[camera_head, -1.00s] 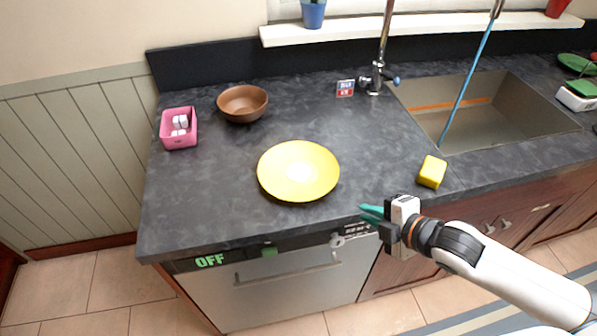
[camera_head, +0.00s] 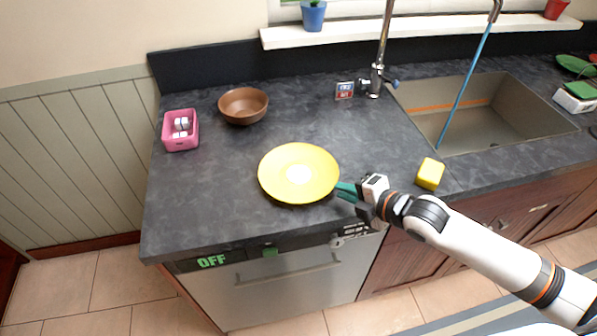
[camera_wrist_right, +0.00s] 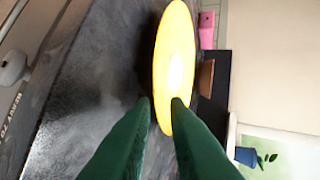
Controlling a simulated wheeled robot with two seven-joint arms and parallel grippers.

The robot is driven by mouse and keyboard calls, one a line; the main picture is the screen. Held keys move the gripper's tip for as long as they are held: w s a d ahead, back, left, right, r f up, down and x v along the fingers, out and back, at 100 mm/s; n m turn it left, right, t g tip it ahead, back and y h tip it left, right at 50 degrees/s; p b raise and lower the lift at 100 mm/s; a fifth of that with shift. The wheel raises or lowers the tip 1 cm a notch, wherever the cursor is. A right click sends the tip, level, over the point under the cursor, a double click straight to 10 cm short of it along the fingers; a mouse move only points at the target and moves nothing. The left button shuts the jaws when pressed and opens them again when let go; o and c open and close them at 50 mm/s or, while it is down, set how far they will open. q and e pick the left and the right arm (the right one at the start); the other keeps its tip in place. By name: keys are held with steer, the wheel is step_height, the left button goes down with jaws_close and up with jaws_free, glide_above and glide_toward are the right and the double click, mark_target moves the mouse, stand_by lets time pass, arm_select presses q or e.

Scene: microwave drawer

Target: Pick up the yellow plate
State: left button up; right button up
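The yellow plate (camera_head: 299,173) lies flat on the dark countertop near its front edge in the head view. It also shows at the top middle of the right wrist view (camera_wrist_right: 174,60), seen almost edge-on. My right gripper (camera_head: 342,191) is at the plate's right rim in the head view. In the right wrist view its two green fingers (camera_wrist_right: 160,104) are apart, with a gap between the tips, and the plate's near rim shows at the tips. I cannot tell whether they touch the plate. My left gripper is not in view.
A brown bowl (camera_head: 243,105) and a pink container (camera_head: 181,130) stand behind and left of the plate. A yellow sponge (camera_head: 430,174) lies right of my gripper, before the sink (camera_head: 500,112). A dishwasher (camera_head: 280,290) is below the counter. The counter left of the plate is clear.

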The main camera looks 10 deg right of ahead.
mark_target(328, 186)
steer(key=p+x, duration=0.1)
steer(key=x, duration=0.2)
steer(key=shift+w+a, duration=0.15)
steer(key=shift+a, duration=0.2)
steer(key=shift+w+a+f, duration=0.3)
steer(key=shift+w, duration=0.1)
jaws_close()
steer(key=shift+r, duration=0.1)
step_height(328, 186, up, 10)
steer(key=b, duration=0.1)
steer(key=shift+d, duration=0.1)
